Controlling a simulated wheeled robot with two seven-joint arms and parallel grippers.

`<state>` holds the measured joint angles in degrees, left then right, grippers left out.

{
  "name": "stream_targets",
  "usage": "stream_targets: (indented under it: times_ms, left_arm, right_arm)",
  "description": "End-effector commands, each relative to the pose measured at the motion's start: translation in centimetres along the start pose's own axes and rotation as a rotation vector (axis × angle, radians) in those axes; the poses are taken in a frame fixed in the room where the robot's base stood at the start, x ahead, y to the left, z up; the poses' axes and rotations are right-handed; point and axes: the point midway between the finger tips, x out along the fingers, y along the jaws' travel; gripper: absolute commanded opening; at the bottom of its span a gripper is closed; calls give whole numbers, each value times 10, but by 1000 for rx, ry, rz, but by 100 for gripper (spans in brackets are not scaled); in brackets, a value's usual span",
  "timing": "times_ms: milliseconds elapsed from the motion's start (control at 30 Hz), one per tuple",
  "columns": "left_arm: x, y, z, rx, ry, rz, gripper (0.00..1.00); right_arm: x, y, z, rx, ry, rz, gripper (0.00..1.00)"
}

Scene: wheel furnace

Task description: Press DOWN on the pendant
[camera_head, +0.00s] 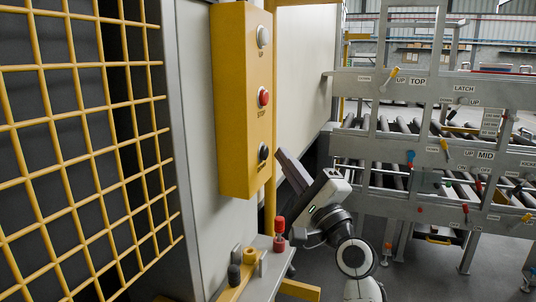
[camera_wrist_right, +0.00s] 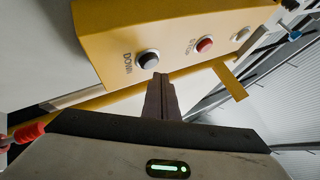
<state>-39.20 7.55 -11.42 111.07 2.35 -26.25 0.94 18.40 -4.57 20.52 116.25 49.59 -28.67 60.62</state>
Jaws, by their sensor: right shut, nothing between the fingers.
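The yellow pendant (camera_head: 237,120) is an upright box in the head view, with a pale button (camera_head: 263,36) at the top, a red STOP button (camera_head: 263,97) in the middle and a black button (camera_head: 263,152) at the bottom. In the right wrist view the black button (camera_wrist_right: 148,58) is labelled DOWN, on the pendant (camera_wrist_right: 185,30). My right gripper (camera_head: 280,153) is shut and empty. Its fingertips (camera_wrist_right: 160,77) point at the DOWN button from close by; a small gap seems to show, but contact is hard to judge. My left gripper is not in view.
A yellow mesh guard (camera_head: 85,150) stands at the left. Below the pendant is a ledge with a red-topped knob (camera_head: 279,226) and a yellow knob (camera_head: 249,256), near my right arm. Grey roller racks (camera_head: 425,148) with labelled levers stand at the right.

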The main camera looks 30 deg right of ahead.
Motion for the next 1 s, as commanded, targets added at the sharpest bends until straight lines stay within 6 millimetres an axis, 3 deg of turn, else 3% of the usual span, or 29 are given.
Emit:
stream_targets:
  times_ms: [1000]
  left_arm:
    - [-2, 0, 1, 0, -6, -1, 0]
  right_arm:
    - [6, 5, 5, 0, 0, 0, 0]
